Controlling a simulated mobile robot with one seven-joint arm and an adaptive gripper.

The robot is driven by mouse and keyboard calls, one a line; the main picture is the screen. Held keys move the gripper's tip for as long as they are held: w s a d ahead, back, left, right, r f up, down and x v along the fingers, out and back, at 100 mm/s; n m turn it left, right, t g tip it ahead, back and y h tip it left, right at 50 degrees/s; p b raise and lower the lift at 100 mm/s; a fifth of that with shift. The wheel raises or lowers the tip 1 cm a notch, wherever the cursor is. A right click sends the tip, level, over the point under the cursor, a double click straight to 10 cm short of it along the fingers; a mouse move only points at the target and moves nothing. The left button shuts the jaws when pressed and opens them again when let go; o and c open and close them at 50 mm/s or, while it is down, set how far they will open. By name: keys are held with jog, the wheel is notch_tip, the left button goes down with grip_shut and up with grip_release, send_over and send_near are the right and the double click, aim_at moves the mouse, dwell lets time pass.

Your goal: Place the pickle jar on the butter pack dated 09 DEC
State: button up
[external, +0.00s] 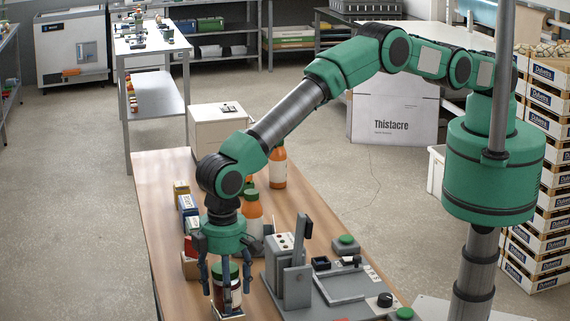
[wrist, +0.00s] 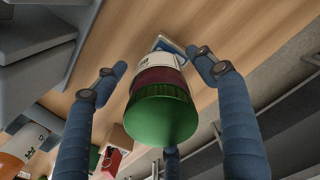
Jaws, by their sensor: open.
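A jar with a green lid and dark red contents (external: 219,297) stands upright near the front of the wooden table; it also shows in the wrist view (wrist: 160,85). A thin pale and blue pack (wrist: 170,45) shows under or just behind the jar's base, and its edge (external: 233,316) shows in the external view. The jar appears to rest on this pack. The pack's date cannot be read. My gripper (wrist: 155,72) is open around the jar, with visible gaps between the fingers and the jar in the wrist view.
Small yellow (external: 181,191), blue-and-white (external: 188,207) and red (external: 190,247) boxes stand along the table's left side. Orange bottles (external: 277,170) stand behind my gripper. A grey machine with a lever (external: 290,280) stands close to the right. The table (external: 160,235) is bare at its left edge.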

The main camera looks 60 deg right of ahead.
notch_tip(320, 180, up, 12)
jog(key=shift+r+b, duration=0.1)
jog(key=shift+b, duration=0.75)
dwell(0.4)
dwell(0.4)
